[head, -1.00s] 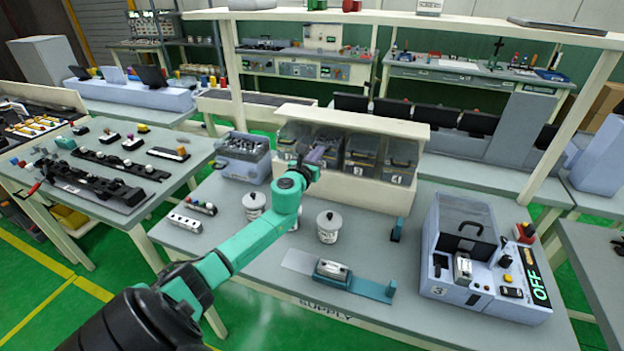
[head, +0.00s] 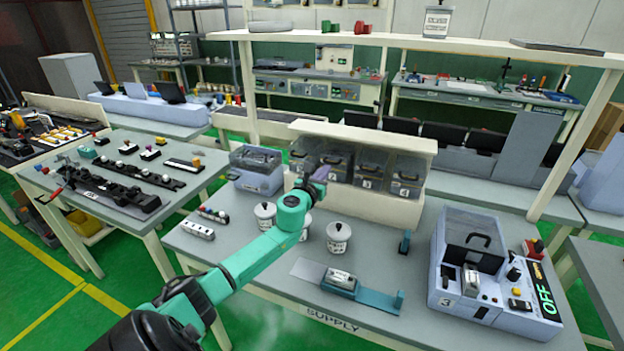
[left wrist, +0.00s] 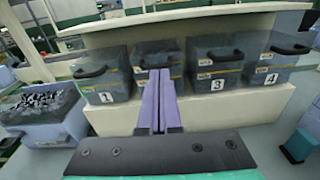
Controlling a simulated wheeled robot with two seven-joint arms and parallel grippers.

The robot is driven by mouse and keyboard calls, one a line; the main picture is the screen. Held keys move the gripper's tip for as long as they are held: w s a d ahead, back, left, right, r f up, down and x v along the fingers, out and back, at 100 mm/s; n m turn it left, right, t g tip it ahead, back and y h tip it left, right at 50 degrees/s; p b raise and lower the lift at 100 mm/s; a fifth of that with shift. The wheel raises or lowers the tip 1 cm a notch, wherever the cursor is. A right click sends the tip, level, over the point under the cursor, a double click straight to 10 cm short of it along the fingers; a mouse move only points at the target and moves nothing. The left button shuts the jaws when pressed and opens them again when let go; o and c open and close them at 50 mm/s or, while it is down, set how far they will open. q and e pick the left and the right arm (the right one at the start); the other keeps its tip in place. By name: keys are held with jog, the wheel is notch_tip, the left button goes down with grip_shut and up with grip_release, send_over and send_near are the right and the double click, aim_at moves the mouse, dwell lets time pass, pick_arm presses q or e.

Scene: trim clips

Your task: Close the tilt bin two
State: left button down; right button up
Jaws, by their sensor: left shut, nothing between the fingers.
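The row of grey, see-through tilt bins with dark handles sits in a cream rack. Tilt bin two (head: 334,164) is second from the left in the head view. In the left wrist view, bin two (left wrist: 147,60) is partly hidden behind my fingers, which cover its number. Its front looks roughly in line with its neighbours. My left gripper (head: 321,174) is shut and empty, its purple fingers pointing at bin two. The closed fingers (left wrist: 162,75) overlap its front in the left wrist view; contact cannot be told. My right gripper is not in view.
Bin one (left wrist: 102,82) and bin three (left wrist: 212,70) flank bin two closely. A grey-blue tub of parts (head: 256,172) stands left of the rack. White lidded pots (head: 338,238) stand in front. A machine reading OFF (head: 490,265) is at right.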

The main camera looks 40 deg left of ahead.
pick_arm(q)
jog(key=s+d+r+p, duration=0.2)
jog(key=s+d+r, duration=0.1)
jog(key=s+r, duration=0.4)
jog(key=s+d+f+n+g, duration=0.25)
jog(key=s+f+n, duration=0.25)
jog(key=f+n, duration=0.25)
jog(key=s+d+f+n+g, duration=0.1)
jog(key=s+f+n+g, duration=0.35)
jog(key=f+n, duration=0.35)
jog(key=s+d+f+n+g+h, duration=0.3)
jog(key=s+d+f+n, duration=0.2)
jog(key=s+d+n, duration=0.3)
jog(key=s+d+f+n+g+h, duration=0.3)
jog(key=s+d+f+n, duration=0.2)
jog(key=s+d+n, duration=0.3)
jog(key=s+f+g+b, duration=0.1)
jog(key=s+f+b, duration=0.2)
jog(key=f, duration=2.4)
jog(key=s+a+f+m+g+b, duration=0.1)
jog(key=s+a+f, duration=0.1)
jog(key=s+f, duration=1.1)
jog(key=shift+s+a+f+g+y, duration=0.25)
jog(key=shift+s+a+g+y, duration=0.05)
jog(key=shift+s, duration=0.95)
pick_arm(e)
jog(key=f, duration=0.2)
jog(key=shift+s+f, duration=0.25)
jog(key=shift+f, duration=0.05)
